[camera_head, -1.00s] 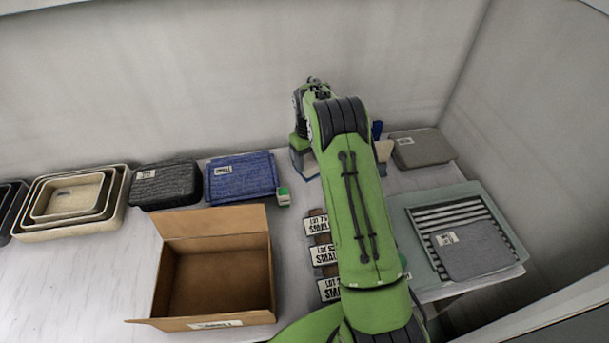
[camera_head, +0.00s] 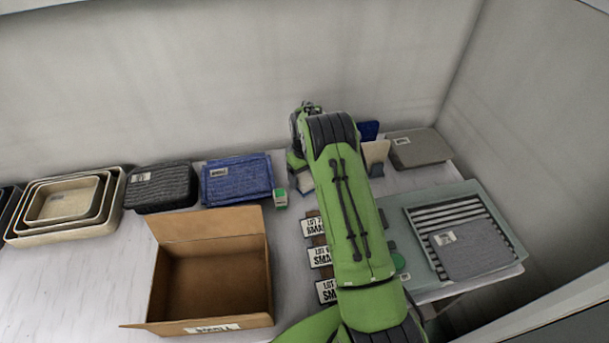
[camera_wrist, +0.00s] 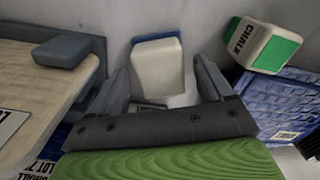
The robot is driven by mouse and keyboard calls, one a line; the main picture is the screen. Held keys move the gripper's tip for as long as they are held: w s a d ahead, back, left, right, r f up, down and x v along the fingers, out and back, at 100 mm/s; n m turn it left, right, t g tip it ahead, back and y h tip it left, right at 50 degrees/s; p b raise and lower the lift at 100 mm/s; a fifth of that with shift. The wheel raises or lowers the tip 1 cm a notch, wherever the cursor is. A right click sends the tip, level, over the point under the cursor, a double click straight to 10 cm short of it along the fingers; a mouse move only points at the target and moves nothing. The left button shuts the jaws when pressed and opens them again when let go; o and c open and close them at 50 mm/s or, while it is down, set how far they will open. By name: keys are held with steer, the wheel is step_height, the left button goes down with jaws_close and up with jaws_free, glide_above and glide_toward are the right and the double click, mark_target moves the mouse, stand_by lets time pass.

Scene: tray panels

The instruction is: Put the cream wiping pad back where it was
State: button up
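A cream pad with a blue back (camera_wrist: 157,70) shows in the middle of the wrist view, standing near the pale wall. It also shows in the head view (camera_head: 304,182), small and partly covered by my arm. My gripper (camera_wrist: 158,78) is open. Its two dark fingers stand on either side of the pad, with a narrow gap visible on each side. I cannot tell how deep the pad sits between them. Another cream piece (camera_head: 376,153) stands right of my arm, with a blue piece (camera_head: 368,130) behind it.
A white-and-green chalk box (camera_wrist: 264,46) and a blue textured panel (camera_wrist: 290,105) are close on the right in the wrist view. A wooden board (camera_wrist: 40,88) with a grey rim is on the left. An open cardboard box (camera_head: 212,275) and a grey-green tray (camera_head: 395,222) flank my arm.

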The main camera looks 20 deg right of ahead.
step_height(320, 180, up, 13)
steer(key=p, duration=0.2)
step_height(320, 180, up, 10)
steer(key=t, duration=0.1)
glide_above(305, 178)
steer(key=s+a, duration=0.3)
steer(key=s, duration=0.1)
steer(key=s+a+r+m+t, duration=0.15)
steer(key=s+a+r, duration=0.25)
steer(key=s+r, duration=0.4)
steer(key=s+a+t, duration=0.1)
steer(key=s+a, duration=0.1)
steer(key=s, duration=0.9)
steer(key=s+a+t, duration=0.1)
steer(key=s+t, duration=0.1)
steer(key=s, duration=0.9)
steer(key=shift+s+a+r+m, duration=0.2)
steer(key=shift+a+r+m, duration=0.15)
steer(key=shift+a, duration=0.05)
